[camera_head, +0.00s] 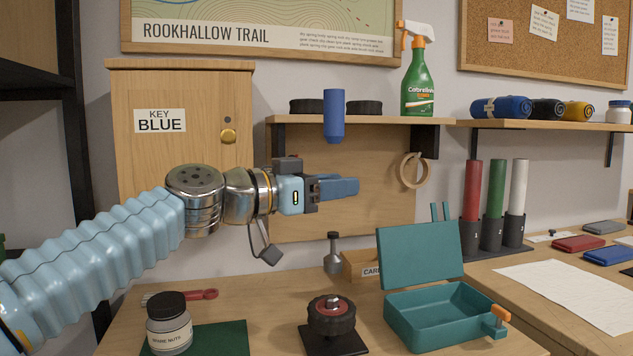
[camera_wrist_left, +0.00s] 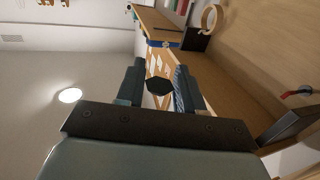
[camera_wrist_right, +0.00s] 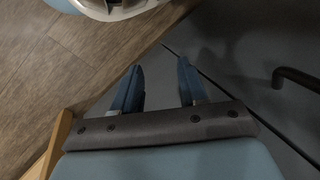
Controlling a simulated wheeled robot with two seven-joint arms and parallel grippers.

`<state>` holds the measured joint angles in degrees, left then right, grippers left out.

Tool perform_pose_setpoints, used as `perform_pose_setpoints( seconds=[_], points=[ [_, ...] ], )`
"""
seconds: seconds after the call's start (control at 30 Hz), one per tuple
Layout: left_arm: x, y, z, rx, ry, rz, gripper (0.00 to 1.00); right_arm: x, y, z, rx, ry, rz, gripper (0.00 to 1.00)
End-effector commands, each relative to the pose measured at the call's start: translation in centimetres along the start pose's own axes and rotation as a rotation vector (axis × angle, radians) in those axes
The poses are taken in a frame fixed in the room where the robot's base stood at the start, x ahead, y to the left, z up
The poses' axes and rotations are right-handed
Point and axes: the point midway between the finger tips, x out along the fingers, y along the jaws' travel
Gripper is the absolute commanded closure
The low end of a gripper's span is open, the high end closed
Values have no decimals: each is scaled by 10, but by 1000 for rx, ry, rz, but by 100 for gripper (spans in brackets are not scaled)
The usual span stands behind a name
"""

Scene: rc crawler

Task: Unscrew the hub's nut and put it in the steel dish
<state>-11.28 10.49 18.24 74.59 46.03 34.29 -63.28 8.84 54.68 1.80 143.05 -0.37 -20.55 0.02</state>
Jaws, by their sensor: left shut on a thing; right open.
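The hub (camera_head: 331,318) is a dark knobbed wheel on a black base on the bench, with a silver nut (camera_head: 333,300) at its top centre. My left gripper (camera_head: 345,187) is above and behind it, pointing right. In the left wrist view it is shut on a dark hexagonal thing (camera_wrist_left: 159,86), of which only the end shows. A blue cylinder (camera_head: 334,112) stands upright above the fingers; I cannot tell whether it belongs to what is held. My right gripper (camera_wrist_right: 160,82) is open and empty, seen only in its wrist view. I cannot make out the steel dish.
A jar of spare nuts (camera_head: 169,325) on a green mat, a red-handled tool (camera_head: 195,295) and an open teal box (camera_head: 440,320) are around the hub. A grey metal piece (camera_head: 333,258) stands behind it. A shelf (camera_head: 380,121) is behind my left gripper.

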Motion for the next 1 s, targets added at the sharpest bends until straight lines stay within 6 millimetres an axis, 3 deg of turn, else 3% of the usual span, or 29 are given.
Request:
perform_pose_setpoints(
  seconds=[0.27,0.7,1.0],
  points=[
    [0,-1,3,0,-1,-2,100,7,3,0,0,1,0,57],
    [-1,-1,38,0,0,-2,100,44,20,-1,7,7,6,57],
    [-1,-1,42,0,0,-2,100,48,24,-2,10,10,9,57]
  ],
)
